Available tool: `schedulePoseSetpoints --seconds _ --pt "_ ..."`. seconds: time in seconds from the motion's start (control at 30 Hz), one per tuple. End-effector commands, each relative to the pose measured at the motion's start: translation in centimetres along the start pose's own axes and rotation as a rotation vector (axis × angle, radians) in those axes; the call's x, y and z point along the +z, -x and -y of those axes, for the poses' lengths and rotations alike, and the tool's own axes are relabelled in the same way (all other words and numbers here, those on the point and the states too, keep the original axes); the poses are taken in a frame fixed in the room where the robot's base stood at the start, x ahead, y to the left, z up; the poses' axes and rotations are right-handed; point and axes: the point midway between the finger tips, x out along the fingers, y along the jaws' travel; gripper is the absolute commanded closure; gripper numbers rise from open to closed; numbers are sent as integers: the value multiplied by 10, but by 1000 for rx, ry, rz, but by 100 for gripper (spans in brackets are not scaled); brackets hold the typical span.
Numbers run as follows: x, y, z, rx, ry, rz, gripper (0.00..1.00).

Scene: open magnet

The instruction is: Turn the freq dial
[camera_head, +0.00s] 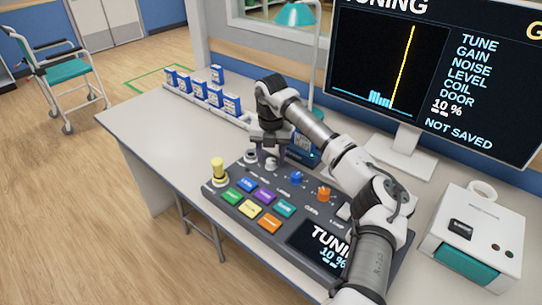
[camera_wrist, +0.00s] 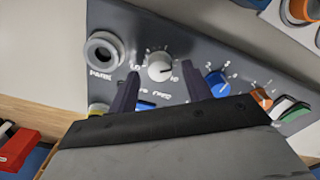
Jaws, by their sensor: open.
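The freq dial (camera_wrist: 160,68) is a small light-grey round knob with a scale around it on the dark console; part of its label reads below it in the wrist view. It shows in the head view as a pale knob (camera_head: 271,164) just below my gripper (camera_head: 271,153). In the wrist view my gripper (camera_wrist: 161,84) is open, with one dark finger on each side of the dial and a gap on both sides. I cannot tell whether the fingertips are down to knob height. The dark console (camera_head: 236,205) sits on the white desk (camera_head: 150,125).
A blue knob (camera_wrist: 216,83) and an orange knob (camera_wrist: 261,99) stand right of the dial; a round PARK socket (camera_wrist: 104,50) is left. The monitor (camera_head: 440,75) shows a yellow line, "10 %" and "NOT SAVED".

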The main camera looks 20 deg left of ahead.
Motion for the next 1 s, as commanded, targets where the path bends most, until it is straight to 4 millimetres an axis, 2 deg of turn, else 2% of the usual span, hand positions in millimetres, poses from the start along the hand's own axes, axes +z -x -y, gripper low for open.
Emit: schedulePoseSetpoints --seconds 0.2,0.47,0.8,1.0 --pt "0 -15 0 1 1 1 51" --pt "0 -16 0 1 1 1 51" --pt "0 -16 0 1 1 1 94" --pt "0 -16 0 1 10 1 96"
